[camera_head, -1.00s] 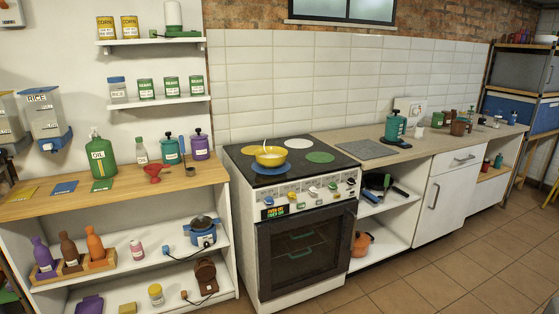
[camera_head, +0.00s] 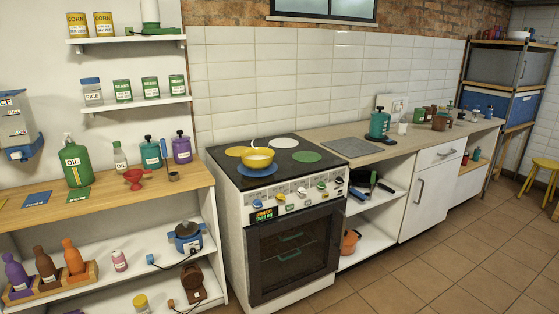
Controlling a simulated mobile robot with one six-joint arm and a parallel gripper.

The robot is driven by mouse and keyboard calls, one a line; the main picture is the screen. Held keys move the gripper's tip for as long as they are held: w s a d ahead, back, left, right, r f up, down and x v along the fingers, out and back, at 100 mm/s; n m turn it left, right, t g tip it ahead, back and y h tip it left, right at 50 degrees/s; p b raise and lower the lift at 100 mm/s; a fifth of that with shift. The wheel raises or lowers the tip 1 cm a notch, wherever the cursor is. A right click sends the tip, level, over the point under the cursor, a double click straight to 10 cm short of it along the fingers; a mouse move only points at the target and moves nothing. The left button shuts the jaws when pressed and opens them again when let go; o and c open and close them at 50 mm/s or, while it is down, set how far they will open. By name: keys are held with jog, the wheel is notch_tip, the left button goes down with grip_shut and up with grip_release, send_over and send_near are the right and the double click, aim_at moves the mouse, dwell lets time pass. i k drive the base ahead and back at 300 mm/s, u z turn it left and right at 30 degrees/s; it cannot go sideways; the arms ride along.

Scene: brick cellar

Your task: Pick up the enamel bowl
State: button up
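A yellow bowl-shaped vessel (camera_head: 257,159) sits on the dark top of the stove (camera_head: 290,150), toward its front left. A pale handle or spoon seems to stick up from it. A small white bowl (camera_head: 518,35) stands on top of the tall shelf unit at the far right, close to a red item. I cannot tell from the picture which of these is enamel. My gripper is not in view.
A wooden-topped shelf (camera_head: 105,200) with bottles and a red funnel (camera_head: 138,178) stands left of the stove. A counter (camera_head: 400,140) with a teal canister (camera_head: 379,123) runs to the right. A yellow stool (camera_head: 543,178) stands far right. The tiled floor (camera_head: 440,270) in front is clear.

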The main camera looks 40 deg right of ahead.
aim_at(254, 165)
jog(key=z, duration=0.85)
jog(key=k, duration=0.95)
jog(key=i, duration=0.9)
jog(key=u, duration=0.05)
